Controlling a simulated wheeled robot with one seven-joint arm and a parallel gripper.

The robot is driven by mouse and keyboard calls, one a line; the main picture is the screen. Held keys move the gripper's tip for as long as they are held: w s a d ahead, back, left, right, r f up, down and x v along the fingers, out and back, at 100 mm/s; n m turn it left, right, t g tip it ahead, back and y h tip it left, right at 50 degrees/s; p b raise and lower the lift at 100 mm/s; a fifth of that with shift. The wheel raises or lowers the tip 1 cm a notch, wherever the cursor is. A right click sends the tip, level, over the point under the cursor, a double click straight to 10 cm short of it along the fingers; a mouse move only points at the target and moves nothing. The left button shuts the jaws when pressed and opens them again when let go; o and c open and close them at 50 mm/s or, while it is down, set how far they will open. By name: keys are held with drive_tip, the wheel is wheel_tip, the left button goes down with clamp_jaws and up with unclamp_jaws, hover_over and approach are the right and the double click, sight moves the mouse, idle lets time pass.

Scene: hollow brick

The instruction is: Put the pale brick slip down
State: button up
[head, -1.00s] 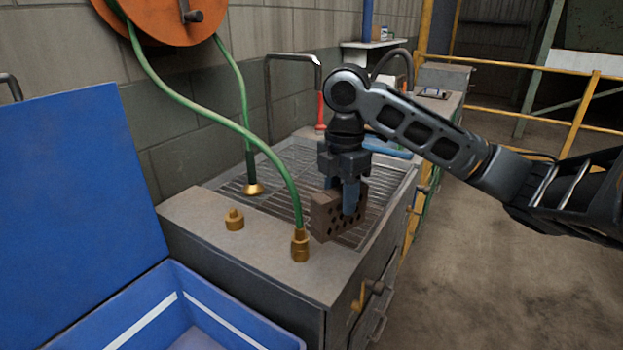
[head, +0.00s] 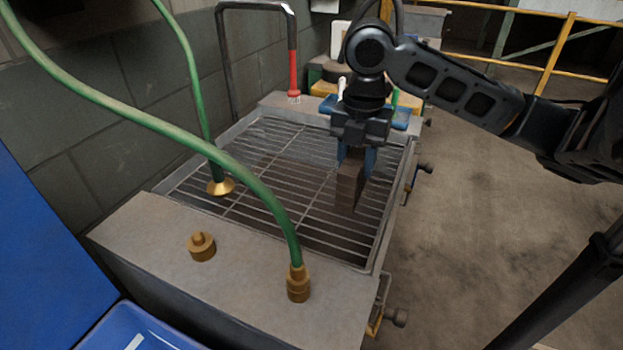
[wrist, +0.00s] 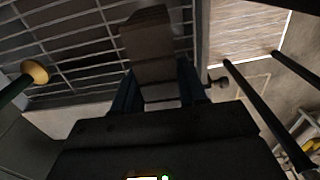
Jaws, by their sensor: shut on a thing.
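My gripper (head: 356,160) is shut on a brown-grey brick (head: 349,188), which hangs upright between the blue fingers. In the head view it is over the right part of the metal grate (head: 285,200). I cannot tell whether its lower end touches the bars. An earlier view shows holes through the brick; its narrow side faces the head camera now. In the wrist view the brick (wrist: 153,50) sticks out past the fingers, over the grate's bars. No separate pale brick slip can be made out.
A green hose (head: 150,125) arches over the grate to a brass fitting (head: 298,284) on the near ledge. A brass cap (head: 201,247) sits on that ledge. A red-handled bent pipe (head: 293,70) stands at the back.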

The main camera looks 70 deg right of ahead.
drive_tip(key=shift+w+a+f+p, duration=0.2)
drive_tip(key=shift+w+f+p, duration=0.1)
drive_tip(key=shift+w+f, duration=1)
drive_tip(key=shift+w+a+f+p, duration=0.15)
drive_tip(key=shift+w+f+p, duration=0.15)
drive_tip(key=shift+w+f, duration=0.95)
drive_tip(key=shift+w+a+f+p, duration=0.25)
drive_tip(key=shift+w+f, duration=0.75)
drive_tip(key=shift+f, duration=0.6)
drive_tip(key=shift+f, duration=0.1)
drive_tip(key=o, duration=1.2)
